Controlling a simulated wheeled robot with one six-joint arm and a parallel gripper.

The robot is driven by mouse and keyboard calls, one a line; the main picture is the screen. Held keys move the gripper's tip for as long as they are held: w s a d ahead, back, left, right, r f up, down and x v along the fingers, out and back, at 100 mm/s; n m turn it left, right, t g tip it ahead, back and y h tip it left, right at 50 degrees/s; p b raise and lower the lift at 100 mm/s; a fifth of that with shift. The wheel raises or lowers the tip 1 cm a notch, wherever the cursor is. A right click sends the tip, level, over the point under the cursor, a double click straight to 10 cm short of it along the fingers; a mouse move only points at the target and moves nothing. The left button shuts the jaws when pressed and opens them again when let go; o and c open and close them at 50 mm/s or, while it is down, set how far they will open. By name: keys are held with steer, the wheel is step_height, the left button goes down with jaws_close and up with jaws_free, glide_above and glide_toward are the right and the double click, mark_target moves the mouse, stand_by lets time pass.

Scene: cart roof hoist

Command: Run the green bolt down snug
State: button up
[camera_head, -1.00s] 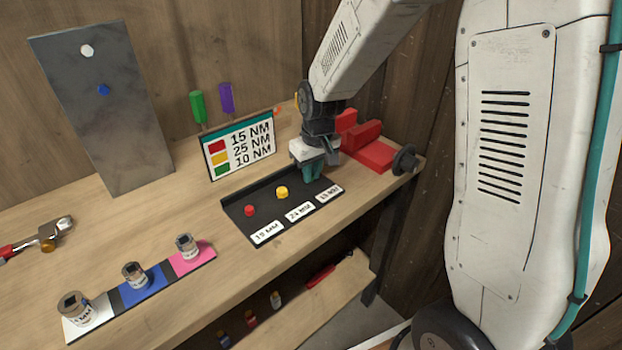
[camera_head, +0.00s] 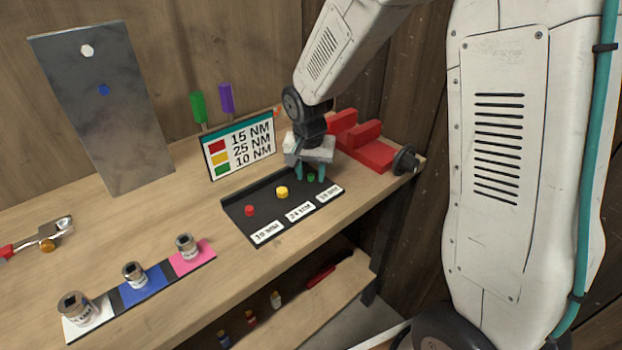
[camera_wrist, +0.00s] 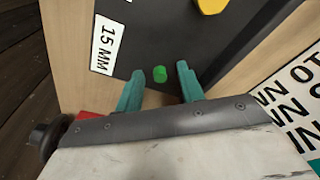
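The green bolt (camera_head: 311,177) stands in the right part of the black tray (camera_head: 262,232), above the label that reads 15 MM in the wrist view. My gripper (camera_head: 310,172) points down over it, with its two teal fingers open. In the wrist view the green bolt (camera_wrist: 160,74) lies between the spread fingertips of my gripper (camera_wrist: 160,71), and a gap shows on each side. A red bolt (camera_head: 250,210) and a yellow bolt (camera_head: 282,192) stand in the same tray to the left.
A torque card (camera_head: 238,153) stands behind the tray, and a red vise (camera_head: 372,152) is close at its right. Three sockets, one of them on blue (camera_head: 134,272), sit on a coloured strip at front left. A metal plate (camera_head: 110,130) stands upright at back left. A wrench (camera_head: 45,236) lies far left.

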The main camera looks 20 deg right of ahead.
mark_target(311, 176)
steer(key=shift+r, duration=3.5)
